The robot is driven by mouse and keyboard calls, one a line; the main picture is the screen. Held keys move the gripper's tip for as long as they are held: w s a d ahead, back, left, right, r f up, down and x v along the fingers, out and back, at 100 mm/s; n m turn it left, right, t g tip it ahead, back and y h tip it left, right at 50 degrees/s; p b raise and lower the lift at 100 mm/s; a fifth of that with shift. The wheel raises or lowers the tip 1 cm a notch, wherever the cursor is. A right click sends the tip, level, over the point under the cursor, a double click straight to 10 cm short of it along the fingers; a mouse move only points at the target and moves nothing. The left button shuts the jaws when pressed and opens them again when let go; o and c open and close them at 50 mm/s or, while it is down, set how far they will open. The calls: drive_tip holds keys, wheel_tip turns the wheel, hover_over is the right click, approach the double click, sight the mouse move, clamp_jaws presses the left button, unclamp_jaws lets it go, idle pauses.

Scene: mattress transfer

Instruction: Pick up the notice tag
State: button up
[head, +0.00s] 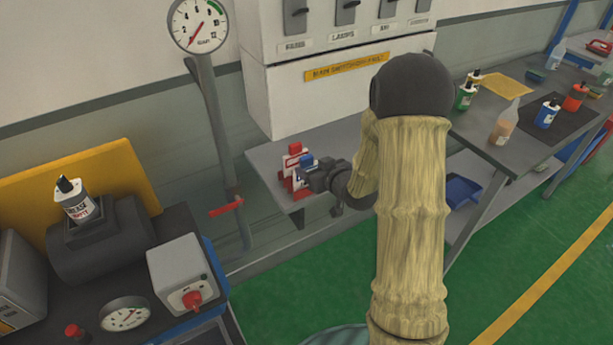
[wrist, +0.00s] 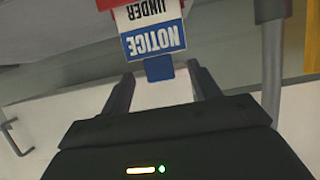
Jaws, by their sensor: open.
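The notice tag is white with a blue band reading NOTICE, upside down in the wrist view (wrist: 153,38). A blue tab sticks out from its near end. In the head view its blue part (head: 306,161) shows just left of my gripper, at the small grey table. My gripper (head: 318,178) is open, and in the wrist view its two fingers (wrist: 163,82) stand on either side of the blue tab with gaps showing. I cannot tell how deep the tab sits between them. My gripper hides part of the tag in the head view.
A red and white tag or stand (head: 293,158) is close behind the notice tag. The grey table (head: 270,160) sits below a white switch cabinet (head: 300,98). A pipe with a red lever (head: 226,208) stands to the left. A bench with bottles (head: 500,145) is at the right.

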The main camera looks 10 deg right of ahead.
sight(308, 162)
drive_tip(key=x, duration=0.1)
drive_tip(key=p+x, duration=0.1)
drive_tip(key=x, duration=0.1)
drive_tip(key=shift+w+r, duration=0.2)
drive_tip(key=shift+w, duration=0.2)
drive_tip(key=shift+w+a+f, duration=0.15)
drive_tip(key=shift+w+f, duration=0.1)
drive_tip(key=shift+w, duration=0.2)
clamp_jaws()
wheel_tip(308, 162, up, 10)
idle(0.4)
idle(0.4)
